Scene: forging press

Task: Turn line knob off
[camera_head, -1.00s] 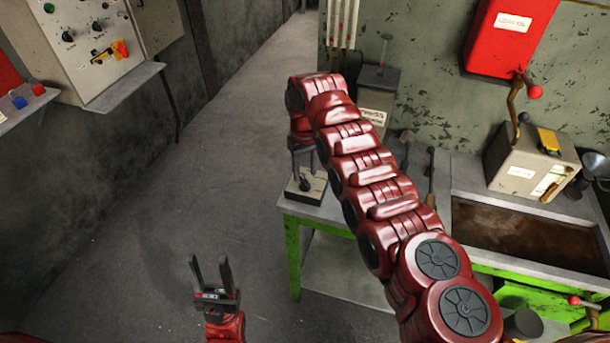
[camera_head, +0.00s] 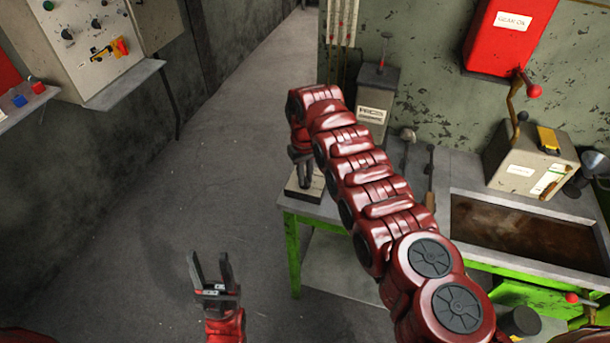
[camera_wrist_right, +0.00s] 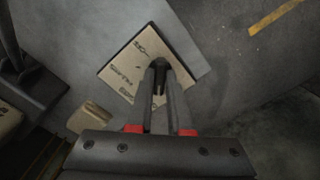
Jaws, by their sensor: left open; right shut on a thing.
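A small beige plate with dark lettering (camera_head: 297,194) sits at the left corner of the grey table. It also shows in the right wrist view (camera_wrist_right: 120,73). The dark line knob (camera_wrist_right: 159,86) stands on this plate and is mostly hidden between my fingers. My right gripper (camera_head: 305,184) points down at the plate and is shut on the knob; in the right wrist view its fingertips (camera_wrist_right: 158,66) meet around it. My left gripper (camera_head: 212,268) is open and empty, low over the floor, well away from the table.
A grey box with a lever (camera_head: 374,100) stands behind my right arm. Levers, a brown-filled basin (camera_head: 525,236) and a beige box with a red-tipped handle (camera_head: 525,160) are to the right. A control panel (camera_head: 90,40) hangs at the upper left. The floor between is clear.

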